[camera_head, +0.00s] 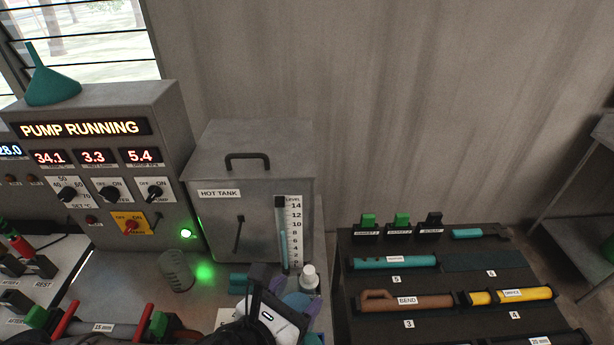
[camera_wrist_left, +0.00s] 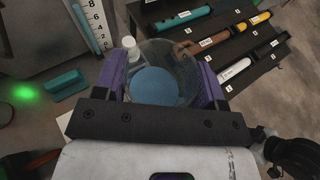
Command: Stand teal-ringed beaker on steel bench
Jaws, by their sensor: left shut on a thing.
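My left gripper (camera_head: 288,297) is shut on a clear round glass beaker (camera_wrist_left: 182,62), with a purple finger on each side of it in the left wrist view (camera_wrist_left: 145,92). A flat blue disc shows inside the beaker. In the head view the beaker (camera_head: 298,300) is a pale blue patch partly behind the gripper; I cannot make out its ring. It is over or near the right end of the steel bench (camera_head: 130,273); I cannot tell whether it touches. My right gripper is not in view.
Another glass beaker (camera_head: 176,270) stands at the left on the bench. The hot tank (camera_head: 225,180) is behind, with its level gauge. A white-capped bottle (camera_head: 308,277) and a teal block (camera_head: 238,283) are close to the gripper. A dark tool rack (camera_head: 365,287) stands right.

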